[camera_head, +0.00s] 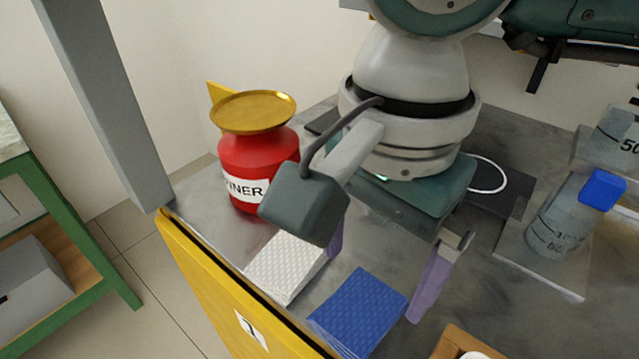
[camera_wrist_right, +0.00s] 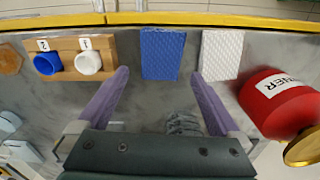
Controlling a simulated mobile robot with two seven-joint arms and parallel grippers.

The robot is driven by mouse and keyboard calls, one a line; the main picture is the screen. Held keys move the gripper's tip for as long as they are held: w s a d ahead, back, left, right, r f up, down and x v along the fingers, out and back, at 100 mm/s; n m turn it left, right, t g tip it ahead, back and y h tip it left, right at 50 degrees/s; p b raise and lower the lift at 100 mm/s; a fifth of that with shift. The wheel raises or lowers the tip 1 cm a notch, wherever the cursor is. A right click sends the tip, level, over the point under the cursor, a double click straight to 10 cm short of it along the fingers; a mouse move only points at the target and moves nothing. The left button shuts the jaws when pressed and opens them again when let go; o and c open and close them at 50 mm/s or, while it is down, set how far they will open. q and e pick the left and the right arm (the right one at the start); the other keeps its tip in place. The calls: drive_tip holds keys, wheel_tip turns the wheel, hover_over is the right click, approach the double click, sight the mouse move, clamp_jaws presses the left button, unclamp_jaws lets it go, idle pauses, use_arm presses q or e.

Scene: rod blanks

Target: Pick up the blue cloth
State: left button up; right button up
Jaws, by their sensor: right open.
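The blue cloth (camera_head: 358,312) lies flat on the grey bench top near its yellow front edge. It also shows in the right wrist view (camera_wrist_right: 162,53), at the top middle. My right gripper (camera_head: 374,283) is open, with its two purple fingers apart and nothing between them. In the right wrist view the gripper (camera_wrist_right: 160,75) points at the cloth, with one fingertip toward each side of it. Whether the fingertips are above the bench or level with the cloth I cannot tell. My left gripper is not in view.
A white cloth (camera_head: 285,268) lies beside the blue one. A red container (camera_head: 258,160) with a yellow dish-shaped top stands behind it. A wooden block with a blue and a white cup (camera_wrist_right: 88,62) is on the other side. A blue-capped bottle (camera_head: 565,220) stands at right.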

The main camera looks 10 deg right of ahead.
sight(366, 300)
drive_tip(key=f, duration=0.6)
drive_tip(key=shift+w+d+f, duration=0.15)
drive_tip(key=shift+w+f, duration=0.05)
drive_tip(key=shift+w, duration=0.05)
drive_tip(key=c, duration=1.1)
drive_tip(key=shift+r, duration=0.2)
drive_tip(key=shift+r, duration=0.3)
wheel_tip(366, 300, up, 19)
drive_tip(key=p, duration=0.1)
